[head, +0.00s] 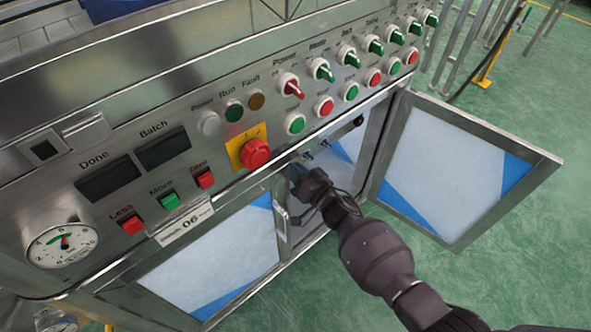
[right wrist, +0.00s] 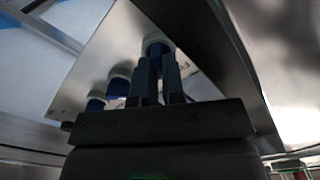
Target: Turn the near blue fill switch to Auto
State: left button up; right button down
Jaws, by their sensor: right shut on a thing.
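My right gripper (head: 298,172) reaches through the open cabinet door below the control panel in the head view. In the right wrist view its two fingers (right wrist: 158,82) are shut on a blue switch (right wrist: 157,47) with a pale round collar, the closest of a row on a metal plate. Two more blue switches, a middle one (right wrist: 118,80) and a farther one (right wrist: 96,100), stand beside it, apart from the fingers. The fingers hide part of the held switch, and I cannot read its setting or any label. My left gripper is not in view.
The right cabinet door (head: 545,160) stands swung open beside my right arm. A left door (head: 215,265) is below the panel. The red emergency button (head: 256,153) on its yellow plate sticks out just above my gripper.

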jog(key=shift+s+a+n, duration=0.1)
jog(key=shift+s+n, duration=0.05)
jog(key=shift+n, duration=2.05)
jog(key=c, duration=1.2)
grip_release()
jog(key=shift+p+v, duration=1.7)
jog(key=shift+v, duration=3.7)
